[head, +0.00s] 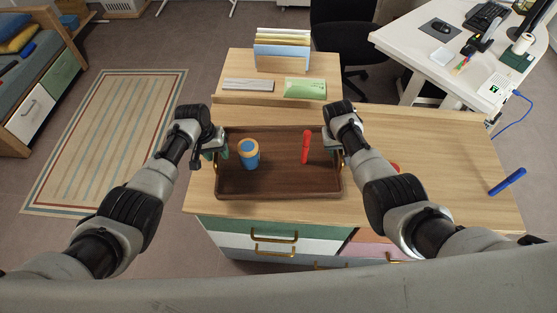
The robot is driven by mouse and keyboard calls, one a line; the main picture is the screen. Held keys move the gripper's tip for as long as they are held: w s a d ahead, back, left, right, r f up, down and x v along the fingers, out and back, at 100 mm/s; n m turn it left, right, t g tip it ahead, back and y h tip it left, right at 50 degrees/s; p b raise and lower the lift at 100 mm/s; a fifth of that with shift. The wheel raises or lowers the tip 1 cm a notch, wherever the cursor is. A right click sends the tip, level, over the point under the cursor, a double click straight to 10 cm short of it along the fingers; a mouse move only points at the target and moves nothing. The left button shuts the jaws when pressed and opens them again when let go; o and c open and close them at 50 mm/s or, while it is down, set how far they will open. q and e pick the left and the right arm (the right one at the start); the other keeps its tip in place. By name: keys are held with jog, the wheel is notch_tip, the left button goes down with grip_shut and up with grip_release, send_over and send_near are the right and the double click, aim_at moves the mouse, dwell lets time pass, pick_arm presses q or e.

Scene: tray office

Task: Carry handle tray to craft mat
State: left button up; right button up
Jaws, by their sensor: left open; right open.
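The handle tray (280,190) is dark brown and rectangular and sits on the wooden top of a cabinet. A blue cup-like object with a tan rim (248,157) and a red upright object (306,147) stand in it. My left gripper (217,152) is open at the tray's left end, by the brass handle there. My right gripper (338,152) is open at the right end, by the other handle. I cannot tell whether either touches its handle. I cannot make out a craft mat for certain.
A red object (395,168) is partly hidden by my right arm. Behind the tray, a raised shelf holds a file rack (283,56), a grey keyboard-like bar (248,85) and a green packet (305,88).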

pick_arm(q)
grip_shut()
pick_arm(e)
grip_shut()
pick_arm(q)
jog(key=shift+w+r, duration=0.1)
jog(key=shift+r, duration=0.05)
pick_arm(e)
jog(key=shift+w+r, duration=0.1)
jog(key=shift+r, duration=0.05)
